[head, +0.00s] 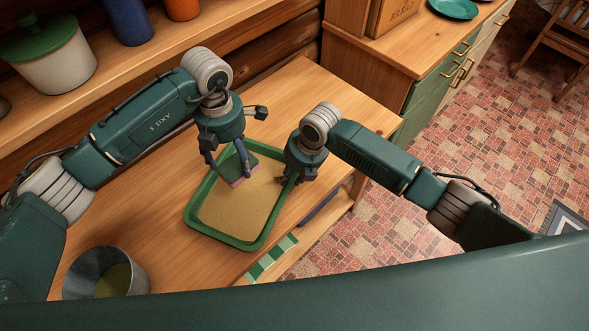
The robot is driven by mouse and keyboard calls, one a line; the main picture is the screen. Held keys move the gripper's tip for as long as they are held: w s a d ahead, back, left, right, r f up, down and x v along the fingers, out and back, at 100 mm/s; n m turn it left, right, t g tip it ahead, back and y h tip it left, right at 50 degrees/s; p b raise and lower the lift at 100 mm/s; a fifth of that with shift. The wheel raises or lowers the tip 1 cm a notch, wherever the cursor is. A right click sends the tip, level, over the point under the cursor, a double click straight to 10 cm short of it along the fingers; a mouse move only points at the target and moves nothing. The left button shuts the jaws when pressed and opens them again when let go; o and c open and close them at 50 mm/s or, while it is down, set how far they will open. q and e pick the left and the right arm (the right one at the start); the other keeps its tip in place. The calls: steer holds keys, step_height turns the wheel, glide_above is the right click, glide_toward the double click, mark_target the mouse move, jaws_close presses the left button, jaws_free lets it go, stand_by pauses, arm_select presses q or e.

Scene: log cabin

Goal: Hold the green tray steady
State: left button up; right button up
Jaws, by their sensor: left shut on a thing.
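The green tray (192,212) lies on the wooden worktop, with a flat, sand-coloured layer (240,210) inside its rim. My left gripper (232,172) is over the tray's far part, shut on a green block with a pinkish lower edge (238,166). The block is at or just above the sandy layer; I cannot tell whether it touches. My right gripper (289,180) points down at the tray's right rim. Its fingertips are small and partly hidden by its own body, so I cannot tell whether they grip the rim.
A metal pot (105,272) with something yellowish inside stands at the lower left. A shelf behind holds a lidded white jar (50,62) and blue and orange vessels. Bare worktop lies right of the tray's far end.

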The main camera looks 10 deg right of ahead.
steer(key=shift+a+f, duration=0.1)
steer(key=shift+f, duration=0.1)
jaws_close()
stand_by(0.7)
arm_select(q)
steer(key=shift+d, duration=0.1)
steer(key=shift+s+d, duration=0.5)
steer(key=shift+d, duration=0.4)
steer(key=shift+f, duration=0.1)
glide_above(249, 191)
steer(key=shift+f, duration=5.05)
